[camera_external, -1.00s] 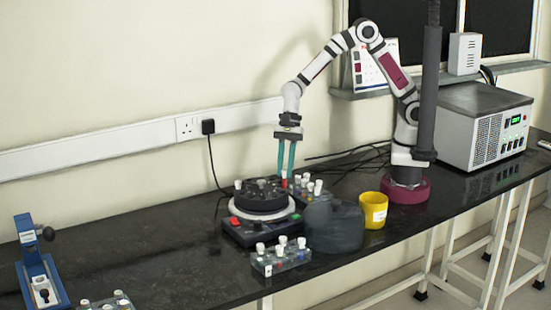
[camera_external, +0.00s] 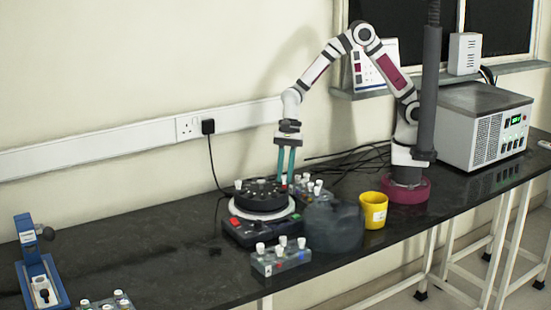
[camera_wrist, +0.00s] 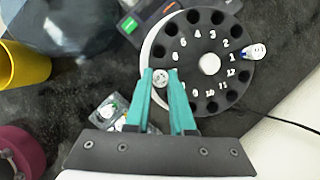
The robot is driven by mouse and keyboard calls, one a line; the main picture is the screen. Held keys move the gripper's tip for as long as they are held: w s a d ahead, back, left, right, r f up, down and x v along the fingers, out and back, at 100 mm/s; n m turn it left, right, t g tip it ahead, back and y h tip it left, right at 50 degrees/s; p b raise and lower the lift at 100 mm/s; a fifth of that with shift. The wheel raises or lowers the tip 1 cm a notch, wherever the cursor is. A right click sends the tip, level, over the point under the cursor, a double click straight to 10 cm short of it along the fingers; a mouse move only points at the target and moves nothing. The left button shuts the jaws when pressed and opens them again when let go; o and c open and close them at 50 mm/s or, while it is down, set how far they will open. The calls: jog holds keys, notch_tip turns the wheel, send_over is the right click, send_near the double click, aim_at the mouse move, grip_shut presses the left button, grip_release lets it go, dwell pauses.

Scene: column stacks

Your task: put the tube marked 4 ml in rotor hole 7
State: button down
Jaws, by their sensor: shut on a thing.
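My gripper (camera_external: 285,180) points down at the right rim of the dark rotor (camera_external: 262,193). In the wrist view its teal fingers (camera_wrist: 160,76) are shut on a tube with a pale cap (camera_wrist: 158,74). The tube sits at the rotor edge beside the number 6, where hole 7 lies; the fingers cover that number. The tube's body is hidden, so I cannot tell how deep it is. Its marking is not readable. Another tube with a white and blue cap (camera_wrist: 254,52) stands in the rotor hole by number 1.
A rack of capped tubes (camera_external: 280,262) stands in front of the rotor. Another rack (camera_external: 312,187) is behind right, close to my fingers. A dark rounded container (camera_external: 333,226) and a yellow cup (camera_external: 373,210) stand to the right.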

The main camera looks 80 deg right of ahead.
jog(key=shift+f, duration=0.45)
jog(key=shift+c, duration=1.8)
grip_release()
jog(key=shift+r, duration=3.05)
